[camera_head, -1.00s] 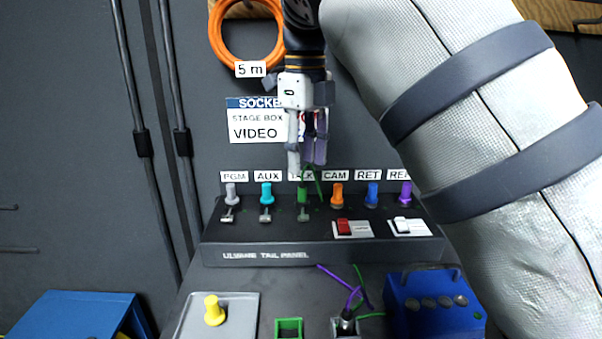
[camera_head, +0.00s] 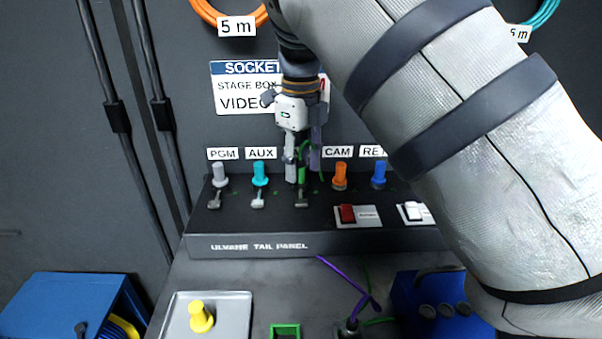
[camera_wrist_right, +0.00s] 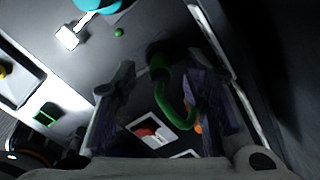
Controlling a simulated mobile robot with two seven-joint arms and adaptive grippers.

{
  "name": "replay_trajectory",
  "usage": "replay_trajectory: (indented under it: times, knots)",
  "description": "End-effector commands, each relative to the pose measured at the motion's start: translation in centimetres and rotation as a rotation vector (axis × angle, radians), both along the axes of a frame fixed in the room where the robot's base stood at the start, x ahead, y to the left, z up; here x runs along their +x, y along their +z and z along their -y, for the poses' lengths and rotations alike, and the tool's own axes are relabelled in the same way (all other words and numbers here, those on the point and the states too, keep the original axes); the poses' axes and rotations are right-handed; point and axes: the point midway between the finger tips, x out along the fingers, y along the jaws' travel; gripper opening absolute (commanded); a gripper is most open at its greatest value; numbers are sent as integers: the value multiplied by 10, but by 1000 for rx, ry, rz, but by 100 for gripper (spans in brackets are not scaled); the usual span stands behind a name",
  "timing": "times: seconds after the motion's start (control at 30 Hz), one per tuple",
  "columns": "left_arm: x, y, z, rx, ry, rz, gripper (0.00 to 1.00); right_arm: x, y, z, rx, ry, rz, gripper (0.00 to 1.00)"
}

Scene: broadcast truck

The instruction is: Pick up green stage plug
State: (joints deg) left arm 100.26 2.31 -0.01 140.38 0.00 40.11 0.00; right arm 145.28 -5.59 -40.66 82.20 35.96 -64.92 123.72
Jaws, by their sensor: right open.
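The green stage plug (camera_head: 301,176) stands upright in the tail panel (camera_head: 275,243), between the cyan and orange plugs. My right gripper (camera_head: 303,172) points down over it with a finger on either side and is open. In the right wrist view the green plug (camera_wrist_right: 161,68) and its curved green cable lie between the spread fingers of the right gripper (camera_wrist_right: 158,92). I cannot tell whether a finger touches the plug. In the head view the fingers partly hide the plug and its label. My left gripper is not in view.
Close by stand a grey plug (camera_head: 219,174), a cyan plug (camera_head: 260,173), an orange plug (camera_head: 340,175) and a blue plug (camera_head: 379,174). A red switch (camera_head: 347,213) is in front. A yellow plug (camera_head: 200,317) sits on a tray (camera_head: 240,302). My right arm covers the right side.

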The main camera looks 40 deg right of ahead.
Motion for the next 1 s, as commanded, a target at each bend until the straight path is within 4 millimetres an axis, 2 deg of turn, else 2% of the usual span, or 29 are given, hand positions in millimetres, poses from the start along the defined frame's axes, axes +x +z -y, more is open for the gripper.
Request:
replay_trajectory:
  times: [0.1,0.3,0.47,0.5,0.83,0.93,1.0]
  knots:
    - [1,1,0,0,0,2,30,0,-10,0,1,-1,3,40]
    - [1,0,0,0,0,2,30,0,-11,0,1,-1,3,38]
    - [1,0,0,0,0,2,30,0,-11,0,1,-1,3,2]
    - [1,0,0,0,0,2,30,0,-11,0,0,-1,2,0]
    - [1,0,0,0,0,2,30,0,-9,0,0,0,3,0]
    - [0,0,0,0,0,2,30,1,0,1,-2,1,5,0]
    - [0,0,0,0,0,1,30,2,13,1,-3,1,6,0]
